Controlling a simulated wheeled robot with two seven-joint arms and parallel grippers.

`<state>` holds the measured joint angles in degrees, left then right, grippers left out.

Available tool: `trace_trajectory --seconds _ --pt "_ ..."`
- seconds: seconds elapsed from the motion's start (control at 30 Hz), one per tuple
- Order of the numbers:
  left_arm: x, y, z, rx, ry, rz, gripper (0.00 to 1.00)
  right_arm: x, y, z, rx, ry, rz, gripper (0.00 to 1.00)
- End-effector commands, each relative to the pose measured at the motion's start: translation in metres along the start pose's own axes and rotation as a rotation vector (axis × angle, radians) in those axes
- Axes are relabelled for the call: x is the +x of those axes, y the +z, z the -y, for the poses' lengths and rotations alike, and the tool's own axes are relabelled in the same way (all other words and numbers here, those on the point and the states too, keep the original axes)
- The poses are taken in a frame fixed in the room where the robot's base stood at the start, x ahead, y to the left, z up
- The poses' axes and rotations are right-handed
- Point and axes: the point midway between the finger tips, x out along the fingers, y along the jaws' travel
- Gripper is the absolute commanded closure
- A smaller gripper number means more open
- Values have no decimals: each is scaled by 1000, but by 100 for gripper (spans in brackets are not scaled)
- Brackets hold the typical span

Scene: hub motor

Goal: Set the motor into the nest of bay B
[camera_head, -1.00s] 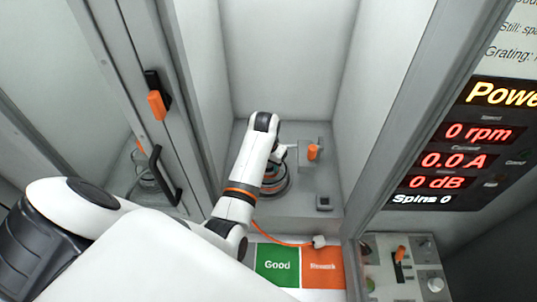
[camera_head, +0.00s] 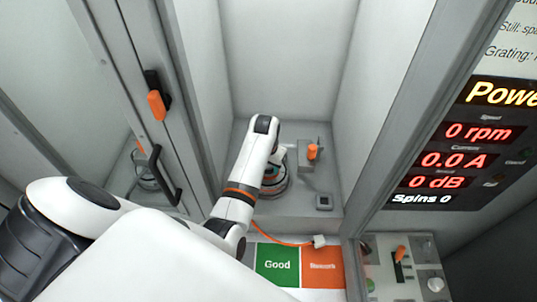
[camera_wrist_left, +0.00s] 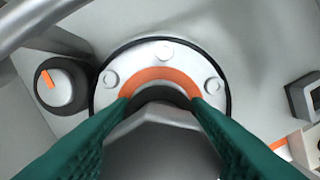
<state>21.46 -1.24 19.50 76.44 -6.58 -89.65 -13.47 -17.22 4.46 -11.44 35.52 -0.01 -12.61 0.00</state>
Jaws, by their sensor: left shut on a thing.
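The motor (camera_wrist_left: 165,52) fills the middle of the left wrist view: a round silver face with bolts, an orange ring and a dark rim. My left gripper (camera_wrist_left: 158,104) is shut on its raised centre with green fingers. In the head view the motor (camera_head: 274,183) shows low over the floor of the open middle bay (camera_head: 295,70), partly hidden by my white left arm, which also hides the fingers. The nest is covered by the motor and arm, and I cannot tell whether the motor is fully seated. My right gripper is not in view.
An orange-handled clamp (camera_head: 313,152) and a small grey box (camera_head: 324,201) stand right of the motor. An orange cable with a pale plug (camera_head: 319,241) lies in front, by the Good (camera_head: 277,265) and Rework (camera_head: 322,266) pads. A door with a dark handle (camera_head: 158,172) stands left.

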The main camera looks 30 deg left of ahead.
Motion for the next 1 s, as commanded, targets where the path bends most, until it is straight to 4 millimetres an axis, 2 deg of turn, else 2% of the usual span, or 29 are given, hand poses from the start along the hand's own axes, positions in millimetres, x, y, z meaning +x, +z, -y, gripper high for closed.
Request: trace_trajectory --seconds 0.03,0.07,0.2,0.47,0.63,0.77,1.0 --pt "-3 3 -1 0 2 7 94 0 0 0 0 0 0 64" --pt "-3 3 -1 0 2 7 56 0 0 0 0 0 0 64" --pt "-2 2 0 0 1 6 33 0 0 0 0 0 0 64" --pt "2 -2 0 0 -1 -5 32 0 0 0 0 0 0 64" --pt "-9 0 0 0 1 0 32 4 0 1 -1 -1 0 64" --pt "-31 1 0 0 2 6 32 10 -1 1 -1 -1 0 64" --pt "-84 1 0 0 2 8 32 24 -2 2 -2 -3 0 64"
